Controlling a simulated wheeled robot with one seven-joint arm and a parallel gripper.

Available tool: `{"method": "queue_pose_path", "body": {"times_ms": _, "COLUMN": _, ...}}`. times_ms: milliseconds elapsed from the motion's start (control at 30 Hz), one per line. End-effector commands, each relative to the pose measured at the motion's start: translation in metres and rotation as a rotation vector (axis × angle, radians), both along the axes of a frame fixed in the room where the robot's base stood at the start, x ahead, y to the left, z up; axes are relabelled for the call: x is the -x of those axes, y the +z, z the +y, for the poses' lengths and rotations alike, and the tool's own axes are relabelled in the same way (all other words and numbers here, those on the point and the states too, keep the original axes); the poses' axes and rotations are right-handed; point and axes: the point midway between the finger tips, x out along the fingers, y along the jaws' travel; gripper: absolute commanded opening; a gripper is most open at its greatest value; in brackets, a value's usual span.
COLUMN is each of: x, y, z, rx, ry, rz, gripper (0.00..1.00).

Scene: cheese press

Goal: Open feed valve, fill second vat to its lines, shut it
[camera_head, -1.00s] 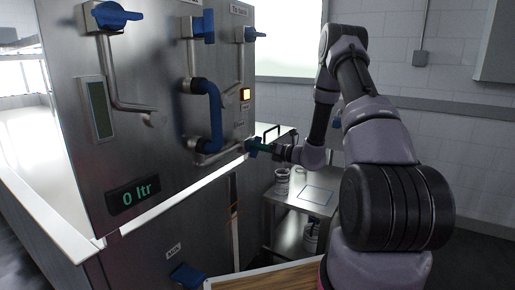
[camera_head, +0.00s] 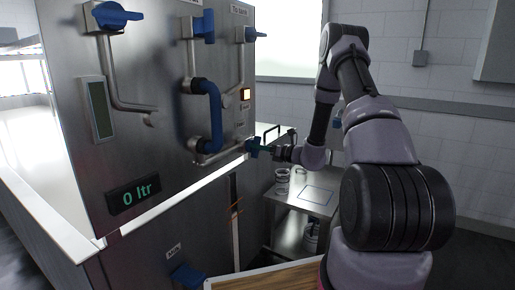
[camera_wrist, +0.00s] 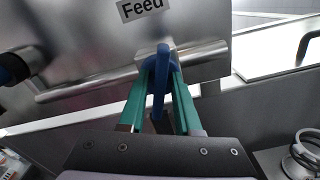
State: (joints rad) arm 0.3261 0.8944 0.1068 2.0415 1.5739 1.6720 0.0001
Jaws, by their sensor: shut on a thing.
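The blue feed valve handle (camera_wrist: 160,82) sits on a steel pipe under the "Feed" label (camera_wrist: 141,8) in the wrist view. My gripper (camera_wrist: 158,90) has its green fingers shut on this handle, one on each side. In the head view my gripper (camera_head: 266,150) reaches the handle (camera_head: 252,147) at the lower right of the steel panel (camera_head: 150,70). The handle's exact angle is hard to tell there. The green display (camera_head: 136,194) on the panel reads 0 ltr. No vat with fill lines can be made out clearly.
Other blue valve handles (camera_head: 116,15) sit high on the panel, with a blue bent hose (camera_head: 214,112) in its middle. A small steel table (camera_head: 285,205) with metal rings (camera_head: 282,182) stands right of the panel. A wooden surface (camera_head: 265,277) lies at the bottom.

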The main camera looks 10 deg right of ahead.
Motion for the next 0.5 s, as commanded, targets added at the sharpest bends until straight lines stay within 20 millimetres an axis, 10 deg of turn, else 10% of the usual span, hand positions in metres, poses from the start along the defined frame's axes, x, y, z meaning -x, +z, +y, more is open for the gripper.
{"method": "queue_pose_path", "body": {"times_ms": 500, "x": 0.0010, "y": -0.0002, "z": 0.0005, "rx": 0.229, "ry": -0.001, "rz": -0.226, "gripper": 0.00}}
